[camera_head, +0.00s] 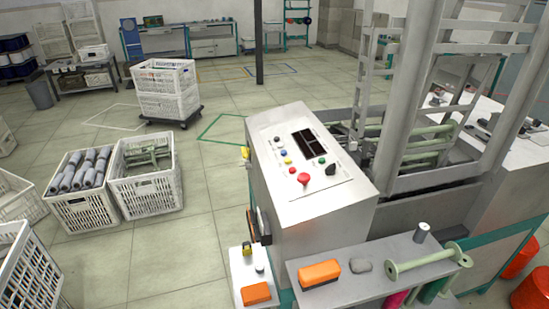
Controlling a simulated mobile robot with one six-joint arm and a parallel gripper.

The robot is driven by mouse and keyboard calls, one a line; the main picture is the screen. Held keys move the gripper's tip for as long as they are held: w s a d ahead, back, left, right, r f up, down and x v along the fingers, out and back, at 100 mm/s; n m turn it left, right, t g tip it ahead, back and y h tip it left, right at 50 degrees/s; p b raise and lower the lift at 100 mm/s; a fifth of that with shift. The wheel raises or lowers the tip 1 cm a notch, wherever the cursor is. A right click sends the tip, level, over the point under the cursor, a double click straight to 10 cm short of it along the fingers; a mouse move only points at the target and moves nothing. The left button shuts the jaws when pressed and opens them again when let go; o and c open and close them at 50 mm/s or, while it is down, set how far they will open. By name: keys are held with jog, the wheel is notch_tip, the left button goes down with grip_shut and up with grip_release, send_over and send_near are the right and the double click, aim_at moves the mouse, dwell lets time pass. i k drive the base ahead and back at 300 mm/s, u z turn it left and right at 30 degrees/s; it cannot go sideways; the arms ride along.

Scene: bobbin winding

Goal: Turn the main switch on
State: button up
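The machine's control cabinet (317,207) stands in the middle, with a sloped light panel on top. The panel carries a dark display (309,143), a red mushroom button (303,179), a black knob (331,169) and several small coloured buttons. On the cabinet's left side are a small yellow part (245,153) and a dark fitting (262,226), seen edge-on. No label is readable, so I cannot tell which of these is the main switch or how it is set. My gripper is not in view.
A front shelf (345,289) holds an orange block (320,273), a grey lump and a green spool (428,261). A small side shelf (247,262) sits left of it. White crates (147,187) stand on the left floor. The floor between crates and cabinet is clear.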

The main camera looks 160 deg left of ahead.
aim_at(245, 150)
jog(key=z, duration=0.5)
jog(key=k, duration=0.2)
jog(key=z, duration=3.35)
jog(key=k, duration=0.25)
jog(key=z, duration=1.3)
